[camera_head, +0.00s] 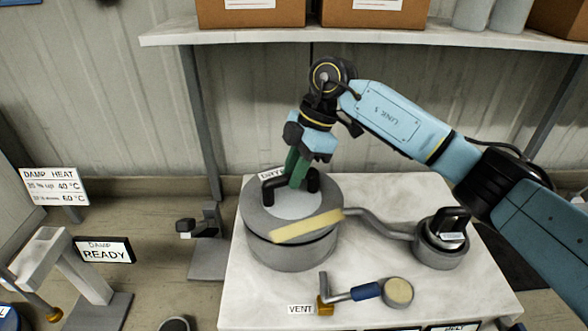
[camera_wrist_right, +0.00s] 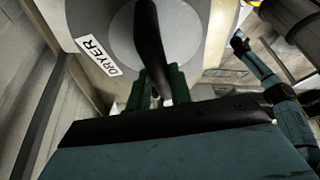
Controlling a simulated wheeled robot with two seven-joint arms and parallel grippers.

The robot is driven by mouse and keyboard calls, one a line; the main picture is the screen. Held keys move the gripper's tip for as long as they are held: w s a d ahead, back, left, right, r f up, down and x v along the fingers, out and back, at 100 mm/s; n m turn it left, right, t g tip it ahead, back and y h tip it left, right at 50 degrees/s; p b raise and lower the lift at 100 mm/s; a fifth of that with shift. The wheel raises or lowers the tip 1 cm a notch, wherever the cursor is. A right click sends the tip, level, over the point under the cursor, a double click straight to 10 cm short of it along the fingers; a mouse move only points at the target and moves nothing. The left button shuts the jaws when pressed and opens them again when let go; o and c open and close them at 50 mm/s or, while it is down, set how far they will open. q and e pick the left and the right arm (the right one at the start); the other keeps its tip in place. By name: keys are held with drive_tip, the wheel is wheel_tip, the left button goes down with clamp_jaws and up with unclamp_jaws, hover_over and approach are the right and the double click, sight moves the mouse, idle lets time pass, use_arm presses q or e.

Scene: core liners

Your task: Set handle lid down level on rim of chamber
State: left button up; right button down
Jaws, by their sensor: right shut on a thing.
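The lid (camera_head: 262,217) is a grey disc with a paler centre and a black bar handle (camera_head: 272,184). It is over the round grey chamber (camera_head: 290,254), with a dark line between them. I cannot tell whether the lid touches the rim all round or is slightly tilted. My right gripper (camera_head: 297,178) reaches down from above, its green fingers shut on the handle. In the right wrist view, the handle (camera_wrist_right: 150,35) runs up from between the green fingers (camera_wrist_right: 155,88), with the lid behind. A beige strip (camera_head: 307,226) crosses the lid's front. My left gripper is out of view.
A grey pipe (camera_head: 380,225) joins the chamber to a smaller pot (camera_head: 440,245) with a black handle on the right. A blue-gripped crank (camera_head: 366,291) by a VENT label is in front. A shelf (camera_head: 400,38) with boxes hangs behind. Floor stands are at left.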

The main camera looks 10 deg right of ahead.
drive_tip(key=shift+f, duration=0.45)
drive_tip(key=c, duration=1.2)
unclamp_jaws()
